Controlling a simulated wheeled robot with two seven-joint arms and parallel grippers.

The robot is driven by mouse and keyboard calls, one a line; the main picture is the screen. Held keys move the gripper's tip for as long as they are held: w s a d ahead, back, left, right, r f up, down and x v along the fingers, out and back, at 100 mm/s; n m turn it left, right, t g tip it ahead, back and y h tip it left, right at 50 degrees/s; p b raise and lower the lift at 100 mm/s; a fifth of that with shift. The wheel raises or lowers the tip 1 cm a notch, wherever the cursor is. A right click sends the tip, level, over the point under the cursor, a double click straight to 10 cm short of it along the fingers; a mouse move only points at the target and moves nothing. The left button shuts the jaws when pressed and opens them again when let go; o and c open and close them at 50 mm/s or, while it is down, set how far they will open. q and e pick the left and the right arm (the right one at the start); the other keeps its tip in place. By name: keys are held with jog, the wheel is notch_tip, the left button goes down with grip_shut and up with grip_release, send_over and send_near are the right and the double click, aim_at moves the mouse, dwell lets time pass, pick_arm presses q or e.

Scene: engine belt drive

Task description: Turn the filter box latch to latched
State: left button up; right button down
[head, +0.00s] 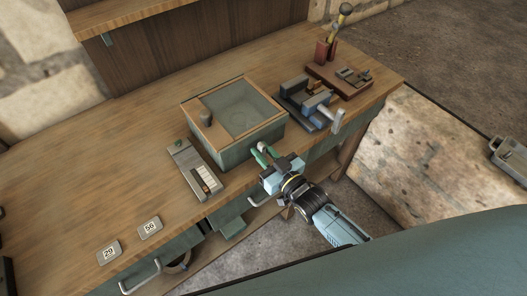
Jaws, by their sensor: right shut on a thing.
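The filter box (240,152) stands on the wooden bench, with green-grey walls and a wood-framed lid holding a clear pane. Its lid is down, with a dark round knob (206,117) at the lid's left. My right gripper (263,153) is at the box's front wall, near its right half, with its fingers closed on the small latch there. The fingers and gripper body cover most of the latch, so its angle cannot be read. My left gripper is not in view.
A grey panel device (194,170) lies left of the box. A vise-like fixture (306,101) and a red-brown tool board (340,80) stand to its right. Number plates (150,228) lie near the front edge. An open drawer with a handle (140,277) is below.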

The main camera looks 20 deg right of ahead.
jog(key=shift+n, duration=0.3)
jog(key=n, duration=0.8)
jog(key=shift+a, duration=0.1)
jog(key=n, duration=0.4)
jog(key=shift+f+n, duration=0.15)
jog(key=shift+n, duration=0.15)
jog(key=n+b, duration=0.1)
jog(key=n, duration=0.3)
jog(key=shift+n+b, duration=0.3)
jog(key=shift+b, duration=0.05)
jog(key=c, duration=1.4)
grip_release()
jog(key=shift+s, duration=0.1)
